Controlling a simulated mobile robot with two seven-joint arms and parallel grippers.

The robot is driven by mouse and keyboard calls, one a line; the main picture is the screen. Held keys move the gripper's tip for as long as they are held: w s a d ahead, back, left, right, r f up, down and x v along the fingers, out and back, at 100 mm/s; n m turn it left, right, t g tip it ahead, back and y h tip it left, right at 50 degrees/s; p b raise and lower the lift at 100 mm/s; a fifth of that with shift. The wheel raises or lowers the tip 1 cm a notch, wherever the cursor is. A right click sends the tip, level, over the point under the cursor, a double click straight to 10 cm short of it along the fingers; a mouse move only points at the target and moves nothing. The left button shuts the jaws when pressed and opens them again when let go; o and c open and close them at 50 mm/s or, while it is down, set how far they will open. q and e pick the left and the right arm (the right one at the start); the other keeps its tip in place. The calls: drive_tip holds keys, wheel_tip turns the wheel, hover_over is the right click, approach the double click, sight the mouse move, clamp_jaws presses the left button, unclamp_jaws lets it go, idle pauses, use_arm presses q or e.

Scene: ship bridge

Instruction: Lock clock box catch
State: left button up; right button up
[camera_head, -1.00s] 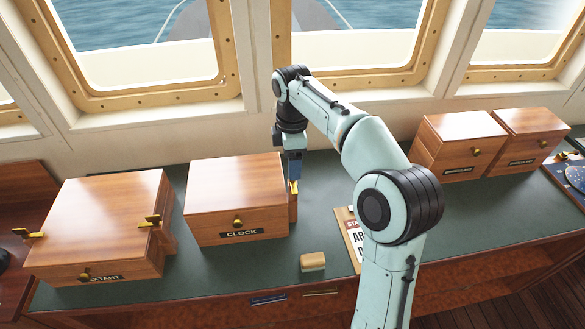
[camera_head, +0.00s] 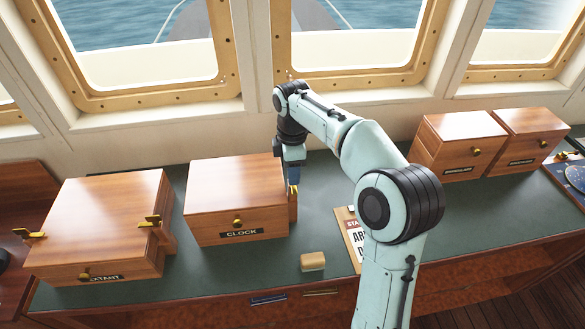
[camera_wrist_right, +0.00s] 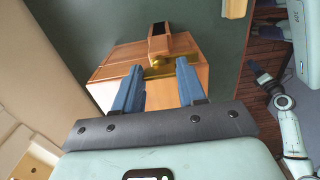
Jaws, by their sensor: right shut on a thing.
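The clock box (camera_head: 236,200) is a closed wooden box labelled CLOCK, with a small brass knob on its front. Its brass catch (camera_wrist_right: 157,68) sits on a wooden block on the box's right side. My right gripper (camera_head: 293,182) is at that side, pointing down. In the right wrist view, the blue fingers of my right gripper (camera_wrist_right: 155,80) stand on either side of the catch and are shut on it. The fingers hide most of the catch in the head view. My left gripper is not recognisable in any view.
The sextant box (camera_head: 100,222) with brass catches stands at left. Two more wooden boxes (camera_head: 458,150) (camera_head: 530,138) stand at back right. A small wooden block (camera_head: 313,262) and a sign (camera_head: 350,228) lie on the green counter (camera_head: 320,190).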

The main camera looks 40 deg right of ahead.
drive_tip(key=shift+m, duration=0.3)
drive_tip(key=m, duration=0.3)
drive_tip(key=shift+m, duration=0.3)
drive_tip(key=m, duration=0.4)
drive_tip(key=shift+m, duration=0.3)
drive_tip(key=m, duration=0.4)
drive_tip(key=shift+m, duration=2.5)
drive_tip(key=o, duration=1.1)
drive_tip(key=shift+c, duration=0.2)
